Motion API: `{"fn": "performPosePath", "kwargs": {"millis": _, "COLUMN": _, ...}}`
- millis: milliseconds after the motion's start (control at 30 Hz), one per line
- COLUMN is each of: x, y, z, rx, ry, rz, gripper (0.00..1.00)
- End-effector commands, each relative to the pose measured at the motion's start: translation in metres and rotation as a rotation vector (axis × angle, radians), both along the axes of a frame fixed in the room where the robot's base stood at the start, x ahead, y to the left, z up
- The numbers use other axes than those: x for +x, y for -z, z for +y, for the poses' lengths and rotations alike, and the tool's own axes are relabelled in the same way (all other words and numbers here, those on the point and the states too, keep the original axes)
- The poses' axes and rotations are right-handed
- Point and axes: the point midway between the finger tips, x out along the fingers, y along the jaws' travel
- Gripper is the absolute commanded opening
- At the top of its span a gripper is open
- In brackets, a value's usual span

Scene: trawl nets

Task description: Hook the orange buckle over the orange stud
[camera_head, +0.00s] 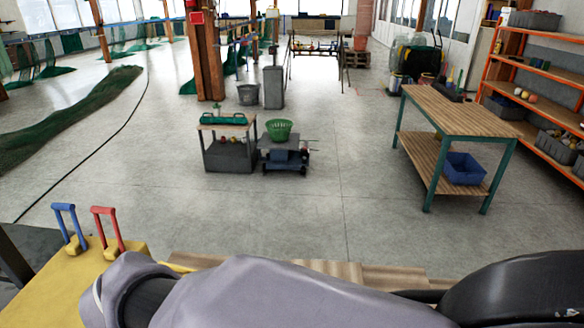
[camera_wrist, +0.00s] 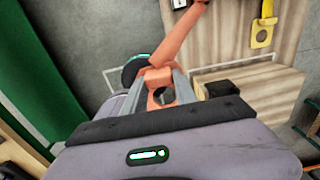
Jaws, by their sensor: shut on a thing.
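In the wrist view the orange buckle (camera_wrist: 159,76) is between the two grey fingers of my gripper (camera_wrist: 163,82), which is shut on it. The buckle is a flat plate with a round hole, and the hole shows between the fingers. An orange strap (camera_wrist: 183,32) runs from the buckle up and right to the top edge. I cannot make out the orange stud in either view. My gripper and the buckle do not show in the head view, where my grey-sleeved arm fills the lower middle.
A yellow buckle (camera_wrist: 262,32) lies on or hangs over the wooden board (camera_wrist: 225,45) at upper right. A black block (camera_wrist: 220,88) is right of my fingers. In the head view, blue (camera_head: 68,225) and red (camera_head: 107,228) handles stand at lower left; the floor beyond is largely clear.

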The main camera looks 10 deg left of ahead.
Motion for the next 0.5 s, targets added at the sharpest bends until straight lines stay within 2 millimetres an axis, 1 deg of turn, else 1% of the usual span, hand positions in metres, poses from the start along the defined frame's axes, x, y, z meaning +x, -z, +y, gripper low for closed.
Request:
{"fn": "performPosePath", "kwargs": {"millis": 167, "x": 0.01, "y": 0.0, "z": -0.025, "rx": 0.001, "ry": 0.005, "rz": -0.001, "gripper": 0.0}}
{"fn": "performPosePath", "kwargs": {"millis": 500, "x": 0.033, "y": -0.001, "z": -0.083, "rx": 0.001, "ry": 0.005, "rz": -0.001, "gripper": 0.0}}
